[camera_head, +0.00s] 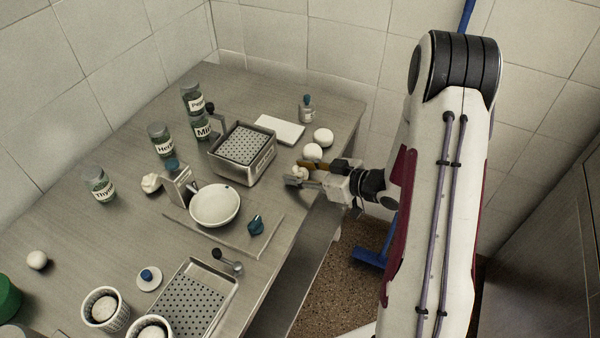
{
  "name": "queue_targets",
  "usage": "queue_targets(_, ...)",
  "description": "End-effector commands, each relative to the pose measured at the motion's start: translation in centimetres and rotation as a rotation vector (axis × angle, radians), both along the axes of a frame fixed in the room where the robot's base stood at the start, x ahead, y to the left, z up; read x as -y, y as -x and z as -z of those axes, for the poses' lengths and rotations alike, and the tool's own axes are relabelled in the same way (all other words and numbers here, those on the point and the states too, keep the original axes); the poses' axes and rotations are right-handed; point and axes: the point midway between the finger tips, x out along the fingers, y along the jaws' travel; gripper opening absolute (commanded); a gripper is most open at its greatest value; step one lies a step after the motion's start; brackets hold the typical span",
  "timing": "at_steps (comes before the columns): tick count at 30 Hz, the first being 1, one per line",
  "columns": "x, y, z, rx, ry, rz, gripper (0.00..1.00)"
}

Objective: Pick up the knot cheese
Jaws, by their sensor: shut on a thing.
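A small cream-white knotted lump, the knot cheese (300,172), sits between the fingertips of my gripper (298,175). My gripper reaches in from the right, near the table's right edge, and is shut on the cheese. The fingers partly hide the cheese. I cannot tell whether it touches the table or is held just above it.
Two white balls (323,137) lie just behind my gripper. A perforated metal basket (243,170) stands to its left, a white board (279,131) behind. A white bowl (215,206) and a blue-topped item (256,225) are at the front left. Labelled jars (161,141) stand further left.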

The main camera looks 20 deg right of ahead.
Motion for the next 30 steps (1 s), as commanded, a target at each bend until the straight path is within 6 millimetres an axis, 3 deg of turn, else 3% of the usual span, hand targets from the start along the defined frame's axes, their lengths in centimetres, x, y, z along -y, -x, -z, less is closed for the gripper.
queue_targets(11, 0.0, 0.0, -1.4, 0.002, 0.001, -0.001, 0.15)
queue_targets(30, 0.0, 0.0, -8.1, 0.003, 0.001, 0.0, 0.15)
